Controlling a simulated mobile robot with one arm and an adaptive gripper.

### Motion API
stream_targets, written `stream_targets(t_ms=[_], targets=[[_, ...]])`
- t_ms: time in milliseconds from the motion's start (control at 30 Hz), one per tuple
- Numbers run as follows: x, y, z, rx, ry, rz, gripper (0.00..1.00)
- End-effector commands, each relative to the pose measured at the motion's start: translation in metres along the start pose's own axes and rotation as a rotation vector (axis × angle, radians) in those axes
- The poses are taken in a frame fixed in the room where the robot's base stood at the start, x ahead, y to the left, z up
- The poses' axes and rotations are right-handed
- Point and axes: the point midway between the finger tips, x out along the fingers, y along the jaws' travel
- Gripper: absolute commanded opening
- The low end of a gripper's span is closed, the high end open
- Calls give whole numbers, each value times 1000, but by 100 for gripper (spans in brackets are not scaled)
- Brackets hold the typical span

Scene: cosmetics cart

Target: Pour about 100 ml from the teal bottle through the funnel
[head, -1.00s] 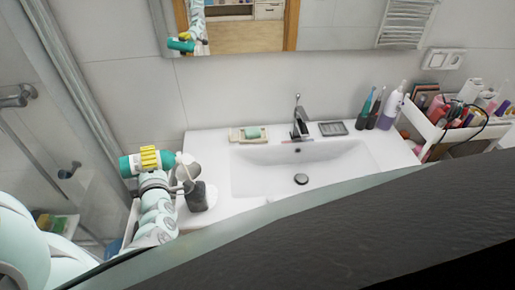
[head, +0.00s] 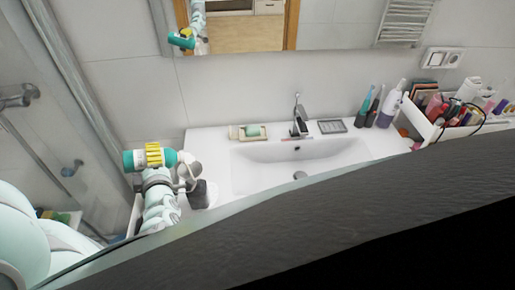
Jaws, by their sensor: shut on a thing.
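The teal bottle (head: 132,160) is in the head view at the left, above the left end of the washbasin counter. It lies nearly level, with one teal end to the left and the other to the right. My gripper (head: 154,155) is shut around its middle, where yellow ribbed pieces show. A pale rounded shape (head: 188,164) is close to the bottle's right end; I cannot tell whether it is the funnel. A dark grey container (head: 197,196) stands below it on the counter, partly hidden. No liquid can be seen leaving the bottle.
The white washbasin (head: 255,165) has a faucet (head: 299,126) behind it. A soap dish (head: 236,133) and a grey tray (head: 332,127) flank the faucet. Toothbrushes (head: 364,108) and a white bottle (head: 393,105) stand right, beside the crowded cosmetics cart (head: 428,131). Shower glass (head: 75,120) is left.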

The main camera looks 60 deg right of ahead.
Motion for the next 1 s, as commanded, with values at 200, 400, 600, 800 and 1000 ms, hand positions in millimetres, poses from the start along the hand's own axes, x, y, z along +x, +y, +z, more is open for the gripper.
stream_targets(t_ms=[200, 400, 600, 800, 1000], targets=[[0, 4, 1, 27, -1, 3, 18], [0, 6, 2, 51, 0, 2, 18], [0, 8, 3, 76, 1, 2, 18], [0, 10, 3, 100, 2, 2, 18], [0, 12, 4, 123, 4, 2, 18]])
